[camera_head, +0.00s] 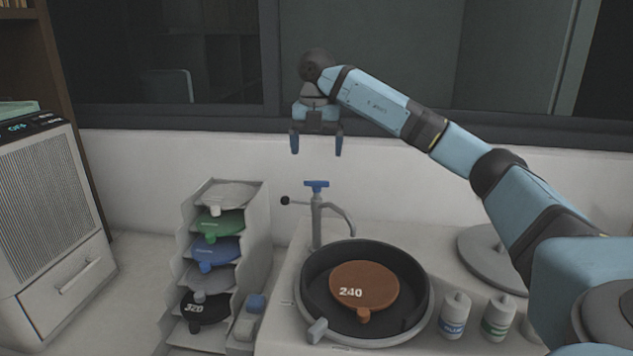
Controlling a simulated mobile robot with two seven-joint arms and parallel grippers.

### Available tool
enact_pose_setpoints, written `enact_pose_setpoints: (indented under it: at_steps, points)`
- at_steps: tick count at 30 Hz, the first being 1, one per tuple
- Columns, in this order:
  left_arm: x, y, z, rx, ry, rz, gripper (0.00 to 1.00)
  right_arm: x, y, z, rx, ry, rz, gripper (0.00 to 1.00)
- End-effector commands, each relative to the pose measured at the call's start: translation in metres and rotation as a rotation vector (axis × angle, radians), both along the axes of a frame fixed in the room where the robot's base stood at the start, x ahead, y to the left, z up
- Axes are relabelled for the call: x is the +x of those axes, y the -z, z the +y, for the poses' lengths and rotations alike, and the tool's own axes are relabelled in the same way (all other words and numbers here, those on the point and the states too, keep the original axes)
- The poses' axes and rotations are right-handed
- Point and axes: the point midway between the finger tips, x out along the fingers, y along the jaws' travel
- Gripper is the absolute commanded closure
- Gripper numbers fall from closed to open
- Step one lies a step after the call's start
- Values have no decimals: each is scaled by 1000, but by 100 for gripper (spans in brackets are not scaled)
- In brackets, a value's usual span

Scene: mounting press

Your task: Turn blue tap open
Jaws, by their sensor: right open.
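The blue tap (317,185) is a small T-shaped handle on top of a grey post (317,220). A curved grey spout leaves the post to the right, and a lever with a black knob sticks out to the left. My right gripper (316,150) points down above the blue tap, with its two dark blue fingers spread apart. It is open and empty, and a gap shows between the fingertips and the tap. My left gripper is not in view.
A round black basin (420,304) holding a brown disc (372,281) marked 240 stands in front of the tap. A rack (262,215) of coloured discs stands left. Two small bottles (454,315) (497,318) and a grey lid (482,262) are at right.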

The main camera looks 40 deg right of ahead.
Motion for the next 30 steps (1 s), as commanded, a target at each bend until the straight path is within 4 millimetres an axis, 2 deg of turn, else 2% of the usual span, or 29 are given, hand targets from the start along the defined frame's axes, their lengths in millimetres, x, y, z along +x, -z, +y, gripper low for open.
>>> enact_pose_setpoints:
  at_steps: [1, 3, 12, 16, 24, 25, 30]
  points:
    - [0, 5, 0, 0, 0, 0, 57, 0, 14, 1, 1, -2, 3, 11]
    - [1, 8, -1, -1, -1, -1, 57, 0, 26, 1, 1, -2, 3, 11]
    - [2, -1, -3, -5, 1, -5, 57, 0, 66, 0, -1, -1, 1, 11]
    - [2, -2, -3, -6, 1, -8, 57, 0, 73, 0, 0, -1, 0, 11]
    - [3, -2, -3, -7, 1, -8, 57, 0, 74, 0, 0, -1, -1, 11]
    - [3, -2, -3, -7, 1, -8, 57, 0, 74, 0, 0, -1, -1, 13]
    - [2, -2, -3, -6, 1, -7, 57, 0, 74, 0, 1, -1, -1, 52]
